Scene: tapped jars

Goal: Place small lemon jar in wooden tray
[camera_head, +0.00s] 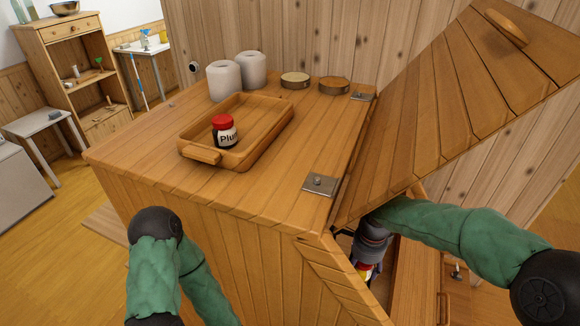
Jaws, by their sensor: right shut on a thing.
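The wooden tray (265,108) lies on top of the wooden chest. A small jar with a red lid and a label reading "Plu" (225,133) stands upright in its near part. My right gripper (364,262) is down in the chest opening, below the raised lid. It is shut on a small jar (363,273) of which only bits of yellow, red and white show. Its label cannot be read, and the chest edge hides its lower part. My left arm comes in at the lower left, but its gripper is out of view.
The slanted lid (450,100) stands open over the right side of the chest (230,200). Two white canisters (224,80) and two round lids (296,79) stand behind the tray. The chest top left of the tray is clear.

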